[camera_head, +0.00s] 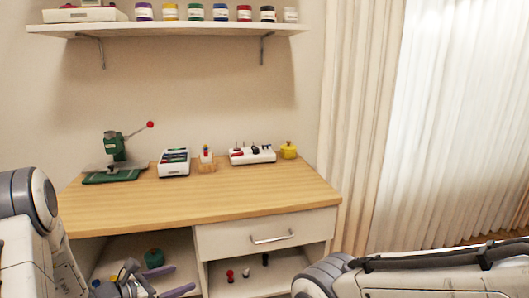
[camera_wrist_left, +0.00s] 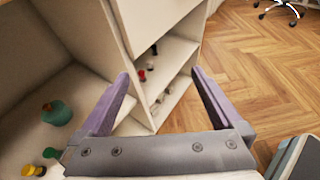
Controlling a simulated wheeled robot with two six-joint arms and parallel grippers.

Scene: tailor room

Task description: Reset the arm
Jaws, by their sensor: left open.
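My left gripper (camera_head: 182,276) is low at the bottom left of the head view, in front of the open left compartment of the desk. Its two purple fingers are spread apart with nothing between them. In the left wrist view the gripper (camera_wrist_left: 160,76) also shows open and empty, with the desk's shelves beyond it. My left arm comes in at the left edge. My right arm (camera_head: 430,283) lies across the bottom right corner, and its gripper is out of the picture.
The wooden desk (camera_head: 150,207) carries a green press (camera_head: 115,148), a white box (camera_head: 174,163) and a yellow pot (camera_head: 288,150). A green round object (camera_head: 154,258) sits in the left compartment. A wall shelf (camera_head: 180,28) holds jars. Open wooden floor (camera_wrist_left: 250,55) lies right of the desk.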

